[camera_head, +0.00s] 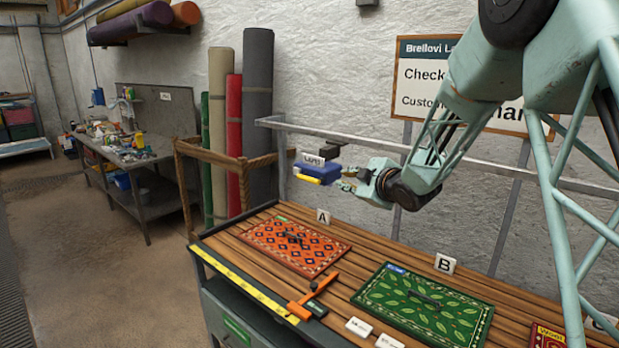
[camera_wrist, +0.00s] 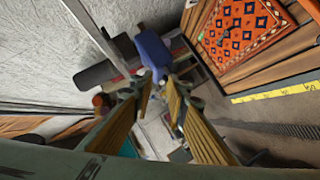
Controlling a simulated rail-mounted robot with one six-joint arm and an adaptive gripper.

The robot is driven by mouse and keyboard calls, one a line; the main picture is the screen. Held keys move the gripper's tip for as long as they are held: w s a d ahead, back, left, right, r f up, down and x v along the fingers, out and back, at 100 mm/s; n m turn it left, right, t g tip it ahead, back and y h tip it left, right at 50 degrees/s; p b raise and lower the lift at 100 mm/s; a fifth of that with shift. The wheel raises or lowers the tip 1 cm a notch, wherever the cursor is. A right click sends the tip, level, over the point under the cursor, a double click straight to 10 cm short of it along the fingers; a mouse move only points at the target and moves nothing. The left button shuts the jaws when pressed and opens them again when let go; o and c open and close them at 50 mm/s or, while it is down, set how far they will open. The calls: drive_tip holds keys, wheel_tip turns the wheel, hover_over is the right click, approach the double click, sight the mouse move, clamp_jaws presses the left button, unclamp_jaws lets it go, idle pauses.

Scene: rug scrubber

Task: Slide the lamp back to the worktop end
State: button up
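The lamp (camera_head: 322,170) is a blue block with a yellow strip along its lower front edge and a white "LAMP" tag. It hangs from a dark bracket (camera_head: 328,151) on the grey rail, near the rail's left end, above the left rug. My gripper (camera_head: 344,179) is just right of the lamp, pointing left at it. In the wrist view, the lamp's blue body (camera_wrist: 152,50) lies just beyond the tips of my gripper (camera_wrist: 160,84). The fingers are apart with a gap between them. Whether a tip touches the lamp is unclear.
The rail (camera_head: 450,163) runs above the slatted table (camera_head: 345,295). An orange rug (camera_head: 270,238) lies by sign A and a green rug (camera_head: 385,294) by sign B. Rolled rugs (camera_head: 257,80) stand behind the rail's left end. A cluttered worktop (camera_head: 148,161) is at far left.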

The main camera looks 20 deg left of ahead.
drive_tip(key=n+g+y+p, duration=0.1)
drive_tip(key=n+y, duration=0.1)
approach(310, 180)
drive_tip(key=shift+v, duration=1)
drive_tip(key=shift+p+x, duration=1)
drive_tip(key=shift+x, duration=5.9)
drive_tip(key=shift+r, duration=0.1)
clamp_jaws()
drive_tip(key=shift+d, duration=0.1)
